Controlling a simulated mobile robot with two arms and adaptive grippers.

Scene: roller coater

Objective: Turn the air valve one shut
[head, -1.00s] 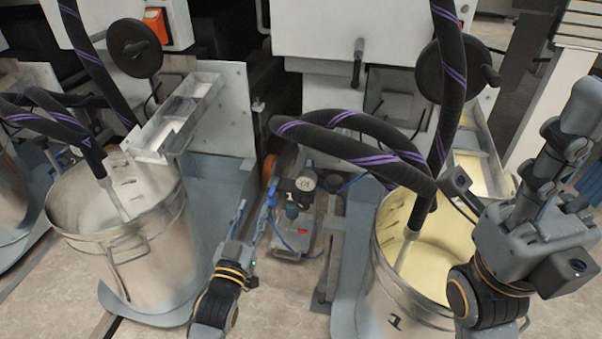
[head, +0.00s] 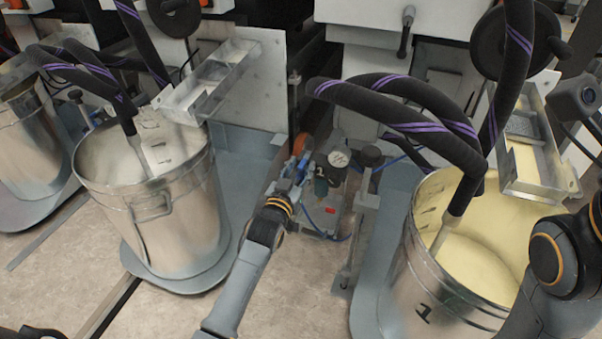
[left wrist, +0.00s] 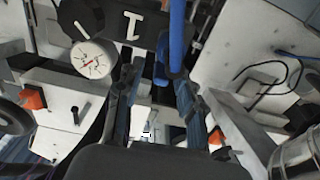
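The air unit marked 1 (head: 321,180) stands low between the two drums, with a round white gauge (head: 340,158) on top. In the left wrist view its dark body carries an upside-down white 1 (left wrist: 131,25), beside the gauge (left wrist: 92,59). A blue part, which looks like the valve's handle (left wrist: 160,62), shows near a blue hose (left wrist: 177,35). My left gripper (head: 297,170) is just left of the unit. In the left wrist view its fingers (left wrist: 155,92) are apart, pointing at the blue part. I cannot tell whether they touch it. My right gripper is not in view.
A drum marked 1 with pale yellow contents (head: 470,265) stands at the right, and another metal drum (head: 150,210) at the left. Thick black hoses (head: 400,92) arch above the unit's right side. A metal post (head: 355,235) stands right of it.

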